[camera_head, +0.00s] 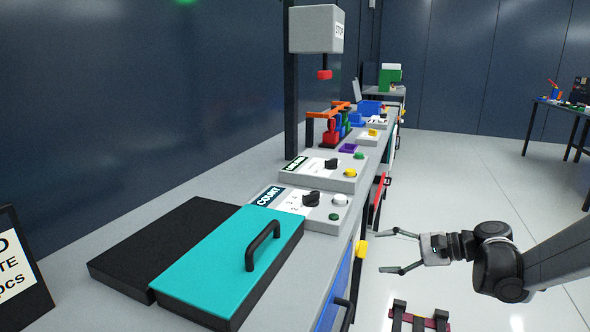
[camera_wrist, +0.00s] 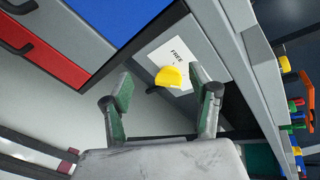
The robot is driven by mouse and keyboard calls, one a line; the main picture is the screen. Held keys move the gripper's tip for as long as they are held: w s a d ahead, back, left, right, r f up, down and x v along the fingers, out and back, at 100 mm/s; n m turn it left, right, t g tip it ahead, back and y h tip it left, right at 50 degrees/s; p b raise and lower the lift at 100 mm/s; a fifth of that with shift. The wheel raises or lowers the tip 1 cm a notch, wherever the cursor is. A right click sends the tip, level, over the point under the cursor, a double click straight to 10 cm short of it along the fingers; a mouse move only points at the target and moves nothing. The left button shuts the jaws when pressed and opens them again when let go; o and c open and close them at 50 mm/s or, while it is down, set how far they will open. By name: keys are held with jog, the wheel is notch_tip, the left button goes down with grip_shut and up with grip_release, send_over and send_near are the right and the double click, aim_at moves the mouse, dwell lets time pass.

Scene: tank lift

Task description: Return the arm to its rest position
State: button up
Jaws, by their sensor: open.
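My gripper (camera_head: 392,251) is open and empty in the head view. It hangs in the air to the right of the long workbench, over the aisle, with its fingers pointing left toward the bench front. In the wrist view, my gripper (camera_wrist: 160,102) has its two fingers spread apart. A yellow knob (camera_wrist: 169,77) on a dark lever beside a white label reading FREE (camera_wrist: 177,56) appears between the fingertips, and nothing is held. The yellow knob also shows at the bench edge in the head view (camera_head: 361,248), left of the fingers and apart from them.
A teal lid with a black handle (camera_head: 232,262) lies on the bench (camera_head: 136,205). Control boxes labelled COUNT (camera_head: 298,206) and another (camera_head: 325,170) stand behind it. Blue (camera_wrist: 117,22) and red (camera_wrist: 40,58) drawer fronts line the bench. Open floor (camera_head: 470,185) lies to the right.

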jog(key=s+a+r+n+t+h, duration=0.1)
jog(key=s+n+h, duration=0.5)
jog(key=s, duration=0.7)
jog(key=s+a+r+n+h, duration=0.15)
jog(key=s+n+h, duration=0.4)
jog(key=s, duration=0.85)
notch_tip(320, 180, up, 14)
jog(key=p, duration=1.5)
jog(key=shift+w+a+r+h, duration=0.2)
jog(key=shift+w+h, duration=0.05)
jog(key=shift+h, duration=0.2)
